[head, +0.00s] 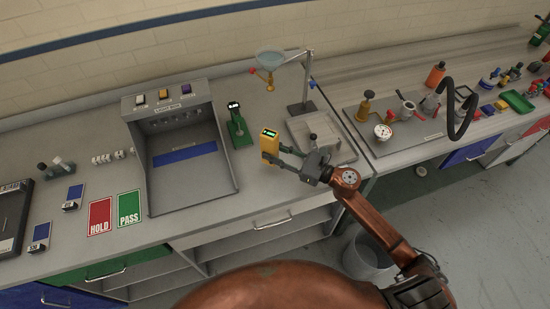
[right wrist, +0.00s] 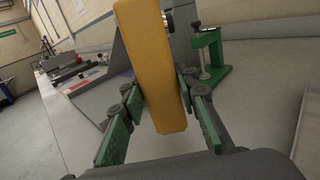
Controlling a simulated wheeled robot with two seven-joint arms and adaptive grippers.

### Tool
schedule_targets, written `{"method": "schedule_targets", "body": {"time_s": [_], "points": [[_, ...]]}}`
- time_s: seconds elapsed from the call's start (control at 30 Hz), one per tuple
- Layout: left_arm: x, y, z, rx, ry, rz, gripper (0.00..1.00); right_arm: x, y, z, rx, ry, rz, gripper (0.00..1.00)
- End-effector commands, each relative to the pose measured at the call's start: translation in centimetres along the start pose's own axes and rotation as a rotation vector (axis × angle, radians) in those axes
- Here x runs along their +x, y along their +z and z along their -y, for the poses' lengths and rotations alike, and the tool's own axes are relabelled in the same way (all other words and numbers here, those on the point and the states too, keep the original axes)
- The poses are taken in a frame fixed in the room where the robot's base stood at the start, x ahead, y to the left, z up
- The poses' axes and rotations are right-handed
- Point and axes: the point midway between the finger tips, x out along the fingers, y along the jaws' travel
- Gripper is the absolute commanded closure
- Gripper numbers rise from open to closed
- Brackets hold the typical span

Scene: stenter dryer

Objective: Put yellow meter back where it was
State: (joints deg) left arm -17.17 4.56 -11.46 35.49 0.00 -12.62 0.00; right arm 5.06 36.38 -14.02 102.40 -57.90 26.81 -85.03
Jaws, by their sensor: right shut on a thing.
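The yellow meter (head: 269,146) has a small lit green display at its top in the head view. My right gripper (head: 283,157) is shut on it above the bench, between the green stand and the grey tray. In the right wrist view the yellow meter (right wrist: 152,65) stands upright, slightly tilted, between the green-padded fingers of my right gripper (right wrist: 160,112). I cannot tell whether its base touches the bench. My left gripper is in neither view.
A green stand (head: 238,128) is just left of the meter. The grey light booth (head: 223,172) is further left. A grey tray (head: 342,146) with a retort stand (head: 307,85) is at the right. PASS (head: 129,209) and HOLD (head: 100,216) cards lie at the left.

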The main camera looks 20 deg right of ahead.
Motion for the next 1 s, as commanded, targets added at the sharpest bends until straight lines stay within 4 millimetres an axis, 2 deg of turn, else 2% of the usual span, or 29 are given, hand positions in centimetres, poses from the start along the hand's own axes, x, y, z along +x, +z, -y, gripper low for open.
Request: {"method": "schedule_targets", "body": {"time_s": [0.1,0.3,0.67,0.7,0.9,1.0], "points": [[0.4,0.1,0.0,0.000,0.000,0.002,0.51,-0.2,-1.3,1.0,0.004,-0.002,0.001,1.00],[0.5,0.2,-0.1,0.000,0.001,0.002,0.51,-0.2,-3.6,0.8,0.003,-0.001,0.002,1.00],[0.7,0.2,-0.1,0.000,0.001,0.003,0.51,-0.3,-4.1,0.7,0.000,0.000,0.001,1.00],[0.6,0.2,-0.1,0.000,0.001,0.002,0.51,-0.3,-4.0,0.7,0.000,0.000,0.000,0.69],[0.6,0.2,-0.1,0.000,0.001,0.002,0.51,-0.3,-4.0,0.7,0.000,0.000,0.000,0.55],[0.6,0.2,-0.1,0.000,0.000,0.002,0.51,-0.3,-4.0,0.7,0.000,0.000,0.000,0.54]]}}
